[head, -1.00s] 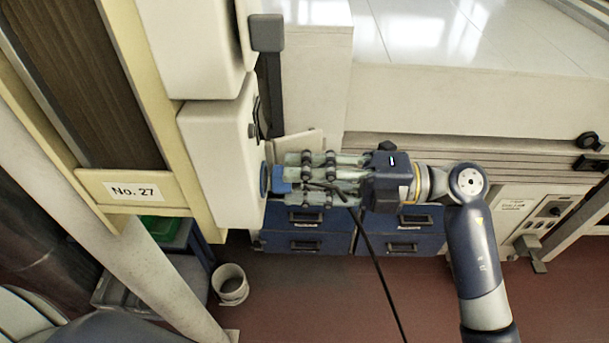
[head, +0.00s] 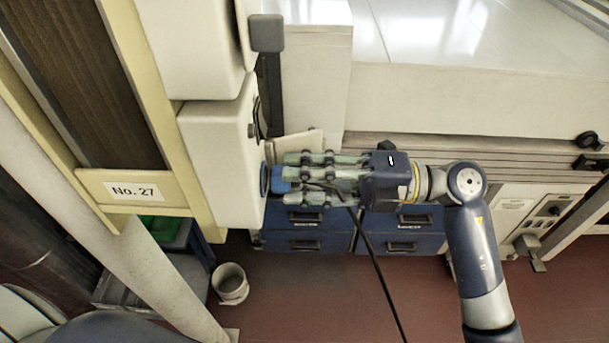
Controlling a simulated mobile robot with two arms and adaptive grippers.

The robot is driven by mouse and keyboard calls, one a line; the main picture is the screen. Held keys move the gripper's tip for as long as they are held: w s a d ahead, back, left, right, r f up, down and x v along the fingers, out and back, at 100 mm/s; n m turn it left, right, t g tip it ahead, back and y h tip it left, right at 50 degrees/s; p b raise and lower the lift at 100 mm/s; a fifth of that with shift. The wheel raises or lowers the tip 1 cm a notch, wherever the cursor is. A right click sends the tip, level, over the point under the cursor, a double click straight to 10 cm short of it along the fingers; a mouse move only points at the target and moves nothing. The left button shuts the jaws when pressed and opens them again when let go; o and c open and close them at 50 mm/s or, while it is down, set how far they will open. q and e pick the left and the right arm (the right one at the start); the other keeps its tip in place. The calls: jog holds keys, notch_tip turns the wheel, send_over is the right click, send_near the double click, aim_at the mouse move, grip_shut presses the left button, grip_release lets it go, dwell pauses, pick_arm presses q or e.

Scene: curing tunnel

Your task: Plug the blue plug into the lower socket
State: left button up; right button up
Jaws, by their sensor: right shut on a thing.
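My right gripper (head: 300,180) comes in from the right and is shut on the blue plug (head: 280,179). The plug's blue front pokes out left of the fingertips, and the fingers hide the rest. A black cable (head: 376,262) hangs from the gripper down to the bottom edge. The socket, a round blue ring (head: 264,180), is on the right side of the white housing (head: 215,150), seen nearly edge-on. The plug's front is right at the ring, roughly level with it; I cannot tell whether it touches or enters. My left gripper is not in view.
A grey block on a dark post (head: 267,33) and a dark knob (head: 253,130) are above the socket. A pale plate (head: 292,145) is just above the fingers. Blue drawers (head: 320,243) stand behind below. A white bucket (head: 230,284) is on the red floor.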

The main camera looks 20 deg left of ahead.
jog(key=shift+s+a, duration=0.1)
jog(key=shift+a, duration=0.3)
jog(key=o, duration=1.1)
jog(key=shift+c, duration=0.2)
jog(key=v, duration=1.2)
